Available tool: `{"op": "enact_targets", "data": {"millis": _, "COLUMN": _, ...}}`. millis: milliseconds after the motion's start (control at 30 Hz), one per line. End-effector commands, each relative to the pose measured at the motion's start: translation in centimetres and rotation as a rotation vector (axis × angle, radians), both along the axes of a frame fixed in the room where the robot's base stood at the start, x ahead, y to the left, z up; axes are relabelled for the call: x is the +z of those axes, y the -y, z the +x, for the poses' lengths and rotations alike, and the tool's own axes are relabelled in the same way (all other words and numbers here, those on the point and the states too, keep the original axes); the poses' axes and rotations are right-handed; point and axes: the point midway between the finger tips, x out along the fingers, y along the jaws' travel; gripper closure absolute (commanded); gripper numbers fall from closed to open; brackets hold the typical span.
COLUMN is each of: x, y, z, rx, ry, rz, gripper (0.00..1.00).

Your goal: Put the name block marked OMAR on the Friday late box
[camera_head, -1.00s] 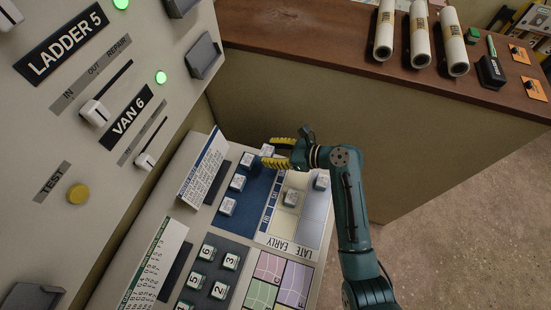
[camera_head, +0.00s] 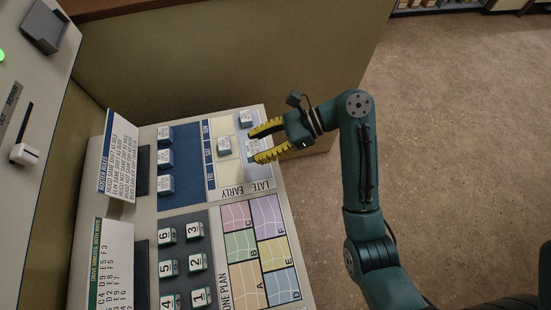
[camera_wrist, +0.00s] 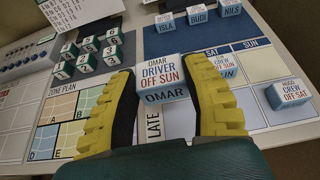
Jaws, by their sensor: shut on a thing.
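The white and blue block marked OMAR (camera_wrist: 162,78), reading DRIVER OFF SUN, is between the yellow fingers of my gripper (camera_head: 265,144), which is shut on it. In the head view the OMAR block (camera_head: 252,147) shows beside the fingertips, over the late column of the roster grid. The Friday late box (camera_head: 258,172) is a pale cell beside the LATE label, at the lower end of that column. In the wrist view this box (camera_wrist: 180,121) shows bare below the block. I cannot tell the block's exact height above the board.
The HUGO block (camera_wrist: 290,93) stands in the Sunday late box. Another block (camera_head: 224,146) stands in the Saturday early box. Several blocks remain on the blue panel (camera_head: 182,172). Numbered blocks (camera_head: 196,263) and the zone plan (camera_head: 240,218) lie nearer. A roster rules card (camera_head: 118,155) stands left.

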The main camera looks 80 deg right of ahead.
Motion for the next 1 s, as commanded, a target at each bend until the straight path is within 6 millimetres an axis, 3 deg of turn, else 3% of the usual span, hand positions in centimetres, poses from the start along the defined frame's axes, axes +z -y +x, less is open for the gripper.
{"op": "enact_targets", "data": {"millis": 167, "x": -1.9, "y": 0.3, "z": -0.5, "rx": -0.016, "ry": 0.0, "rz": 0.001, "gripper": 0.81}}
{"op": "enact_targets", "data": {"millis": 633, "x": -10.5, "y": 0.3, "z": -0.5, "rx": -0.017, "ry": -0.001, "rz": 0.002, "gripper": 0.81}}
{"op": "enact_targets", "data": {"millis": 1000, "x": -10.9, "y": 0.3, "z": -0.4, "rx": -0.017, "ry": 0.0, "rz": 0.0, "gripper": 0.81}}
